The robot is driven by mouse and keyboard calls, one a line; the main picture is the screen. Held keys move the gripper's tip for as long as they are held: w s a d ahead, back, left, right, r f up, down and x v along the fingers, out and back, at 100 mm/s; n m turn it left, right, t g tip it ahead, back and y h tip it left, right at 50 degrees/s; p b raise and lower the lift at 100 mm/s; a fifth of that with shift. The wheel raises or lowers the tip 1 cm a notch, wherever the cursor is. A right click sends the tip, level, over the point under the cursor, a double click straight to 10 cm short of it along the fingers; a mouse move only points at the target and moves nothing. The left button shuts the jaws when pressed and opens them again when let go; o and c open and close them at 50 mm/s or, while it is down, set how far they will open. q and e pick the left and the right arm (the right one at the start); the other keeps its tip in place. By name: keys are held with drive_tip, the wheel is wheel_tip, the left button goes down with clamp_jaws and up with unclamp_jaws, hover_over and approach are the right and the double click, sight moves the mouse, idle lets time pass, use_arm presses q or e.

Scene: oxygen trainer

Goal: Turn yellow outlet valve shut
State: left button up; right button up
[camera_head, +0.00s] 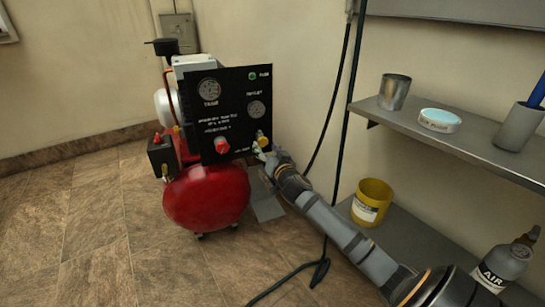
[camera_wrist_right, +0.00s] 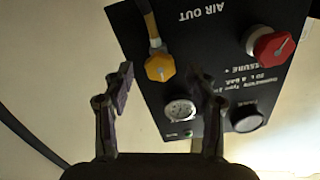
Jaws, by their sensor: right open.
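The yellow outlet valve (camera_head: 262,139) is a small knob at the lower right of the black panel (camera_head: 235,87) on the compressor. In the right wrist view the yellow valve (camera_wrist_right: 159,67) sits ahead of the fingers and between their lines, under the AIR OUT lettering, with a hose fitting next to it. My right gripper (camera_head: 268,156) is just below and beside the valve in the head view. In the wrist view my right gripper (camera_wrist_right: 160,90) is open and empty, its fingertips apart on either side. Contact with the valve is not visible. My left gripper is not in view.
A red knob (camera_head: 221,146) is left of the valve on the panel. The red compressor tank (camera_head: 206,196) is below. Shelves (camera_head: 455,139) with cups and a yellow tub (camera_head: 371,202) stand at the right. A black cable (camera_head: 321,268) lies on the floor.

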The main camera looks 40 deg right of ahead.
drive_tip(key=v, duration=0.9)
drive_tip(key=shift+s, duration=0.3)
